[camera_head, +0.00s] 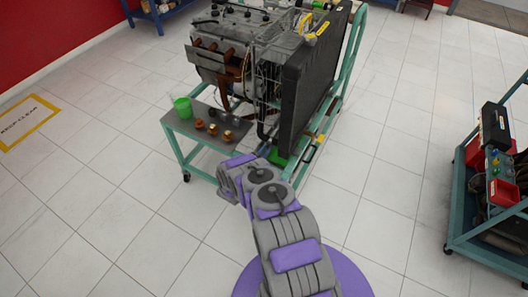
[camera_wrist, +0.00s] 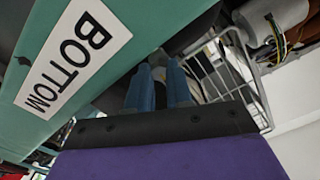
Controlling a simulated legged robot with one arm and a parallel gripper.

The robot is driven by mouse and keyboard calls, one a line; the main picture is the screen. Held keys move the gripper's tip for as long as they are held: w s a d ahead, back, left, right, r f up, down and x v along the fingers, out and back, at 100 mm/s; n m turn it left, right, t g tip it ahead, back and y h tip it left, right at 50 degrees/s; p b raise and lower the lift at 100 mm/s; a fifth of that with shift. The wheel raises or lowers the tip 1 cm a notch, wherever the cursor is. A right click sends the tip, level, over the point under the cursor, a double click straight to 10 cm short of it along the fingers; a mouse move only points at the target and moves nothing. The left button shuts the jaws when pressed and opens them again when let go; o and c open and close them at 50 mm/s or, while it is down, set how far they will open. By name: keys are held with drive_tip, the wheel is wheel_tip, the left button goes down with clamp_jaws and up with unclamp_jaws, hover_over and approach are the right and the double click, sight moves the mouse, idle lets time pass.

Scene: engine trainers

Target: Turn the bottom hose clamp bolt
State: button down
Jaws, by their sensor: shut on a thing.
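My gripper (camera_wrist: 158,72) shows in the wrist view as two blue fingers rising from a dark bar, with their tips close together. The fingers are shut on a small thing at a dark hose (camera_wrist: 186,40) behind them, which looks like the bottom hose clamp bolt. The bolt itself is mostly hidden between and behind the fingertips. A white BOTTOM label (camera_wrist: 73,55) is on a teal frame bar to the left. In the head view my arm reaches to the lower front of the engine trainer (camera_head: 228,60), and the fingers cannot be made out.
A black radiator (camera_head: 310,75) stands on the trainer's teal frame. Another teal cart (camera_head: 480,225) stands at right. In the wrist view a wire basket (camera_wrist: 235,85) is close right of the fingers. The tiled floor is open.

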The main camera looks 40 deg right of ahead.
drive_tip(key=shift+f, duration=0.15)
idle(0.4)
drive_tip(key=c, duration=1)
unclamp_jaws()
drive_tip(key=shift+a, duration=0.15)
drive_tip(key=p+v, duration=0.1)
drive_tip(key=v, duration=1.6)
drive_tip(key=shift+a, duration=0.1)
